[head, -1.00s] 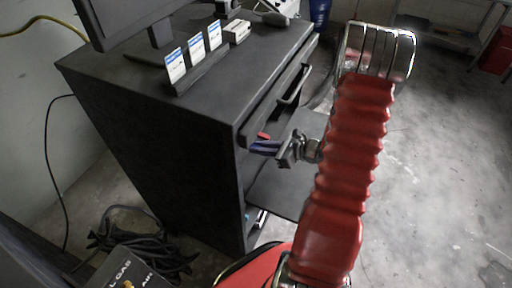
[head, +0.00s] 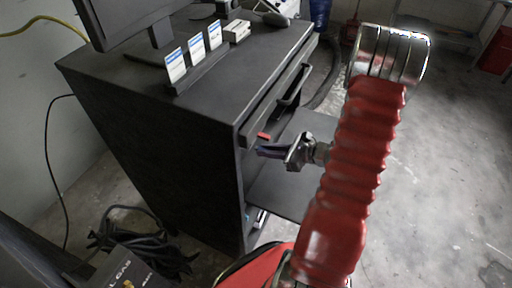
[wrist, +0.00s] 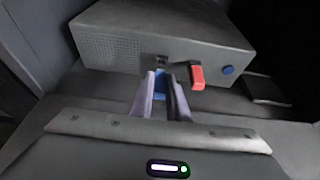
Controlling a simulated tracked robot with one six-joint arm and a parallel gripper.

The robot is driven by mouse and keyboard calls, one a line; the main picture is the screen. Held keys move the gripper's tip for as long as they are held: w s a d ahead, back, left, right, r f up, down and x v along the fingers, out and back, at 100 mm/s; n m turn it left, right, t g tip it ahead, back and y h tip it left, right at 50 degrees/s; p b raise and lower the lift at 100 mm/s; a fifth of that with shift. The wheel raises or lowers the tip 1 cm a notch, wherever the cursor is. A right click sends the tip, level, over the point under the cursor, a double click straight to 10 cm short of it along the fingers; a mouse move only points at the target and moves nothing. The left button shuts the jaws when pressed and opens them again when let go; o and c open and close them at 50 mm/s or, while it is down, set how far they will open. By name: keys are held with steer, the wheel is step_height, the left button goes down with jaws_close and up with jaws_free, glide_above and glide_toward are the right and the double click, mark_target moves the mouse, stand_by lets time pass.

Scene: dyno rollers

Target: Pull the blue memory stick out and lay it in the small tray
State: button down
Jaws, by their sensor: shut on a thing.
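The blue memory stick (wrist: 160,88) is between the fingers of my gripper (wrist: 161,92) in the wrist view. My gripper is shut on it, just in front of a dark grey box (wrist: 120,46). A port (wrist: 161,60) shows in the box's front face, just beyond the stick, which looks clear of it. In the head view my gripper (head: 262,151) is at the open front of the black cabinet, and the fingers mostly hide the stick. A dark flat piece (wrist: 268,89) lies right of the box; I cannot tell whether it is the small tray.
A red stick (wrist: 197,76) juts from the box right of the port, with a blue round button (wrist: 229,70) beside it. The cabinet (head: 150,150) has a drawer handle (head: 294,86) above my gripper and a dark shelf (head: 285,195) below.

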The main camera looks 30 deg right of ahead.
steer(key=shift+s+d, duration=0.5)
steer(key=shift+s, duration=0.3)
steer(key=shift+s+d, duration=0.15)
steer(key=shift+s, duration=0.2)
steer(key=shift+s+d, duration=0.1)
steer(key=shift+s, duration=0.15)
stand_by(0.3)
